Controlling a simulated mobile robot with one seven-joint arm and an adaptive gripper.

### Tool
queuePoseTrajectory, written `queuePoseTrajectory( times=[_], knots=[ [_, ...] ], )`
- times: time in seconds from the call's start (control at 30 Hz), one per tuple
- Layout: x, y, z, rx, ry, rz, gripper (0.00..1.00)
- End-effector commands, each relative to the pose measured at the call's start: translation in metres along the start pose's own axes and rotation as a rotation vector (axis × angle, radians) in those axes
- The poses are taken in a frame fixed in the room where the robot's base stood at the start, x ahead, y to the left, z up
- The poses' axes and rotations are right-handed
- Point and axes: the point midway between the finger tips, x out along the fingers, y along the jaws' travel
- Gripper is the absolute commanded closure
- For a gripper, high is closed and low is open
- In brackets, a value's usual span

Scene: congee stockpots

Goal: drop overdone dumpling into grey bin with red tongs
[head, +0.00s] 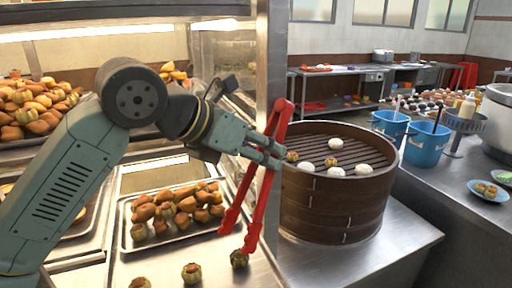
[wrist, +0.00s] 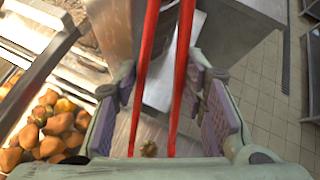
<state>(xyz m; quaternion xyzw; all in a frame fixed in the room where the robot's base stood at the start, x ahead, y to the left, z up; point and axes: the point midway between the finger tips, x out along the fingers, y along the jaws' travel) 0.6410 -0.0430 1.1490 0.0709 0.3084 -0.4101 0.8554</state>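My gripper (head: 270,153) is closed around the red tongs (head: 256,190), which hang tilted with their arms spread and tips down. In the wrist view the tongs (wrist: 181,75) run between my gripper's two padded fingers (wrist: 160,120), with gaps visible beside the arms. A dark brownish dumpling (head: 239,259) sits on the metal counter just below the tong tips. It also shows between the tong arms in the wrist view (wrist: 149,149). Whether the tips touch it I cannot tell. Two lighter dumplings (head: 191,272) (head: 140,283) sit to its left. I cannot make out a grey bin.
A bamboo steamer (head: 335,205) with white buns stands close right of my gripper. A tray (head: 150,238) of browned pastries lies to the left. A metal post (head: 268,50) rises behind. Blue buckets (head: 427,146) and a large pot (head: 497,118) stand farther right.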

Motion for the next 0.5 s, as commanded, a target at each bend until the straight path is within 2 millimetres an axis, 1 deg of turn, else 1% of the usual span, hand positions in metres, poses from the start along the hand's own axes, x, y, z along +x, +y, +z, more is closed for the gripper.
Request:
queuePoseTrajectory(
  times=[0.5],
  knots=[
    [0.014,0.003,-0.019,0.0,0.0,-0.001,0.65]
  ],
)
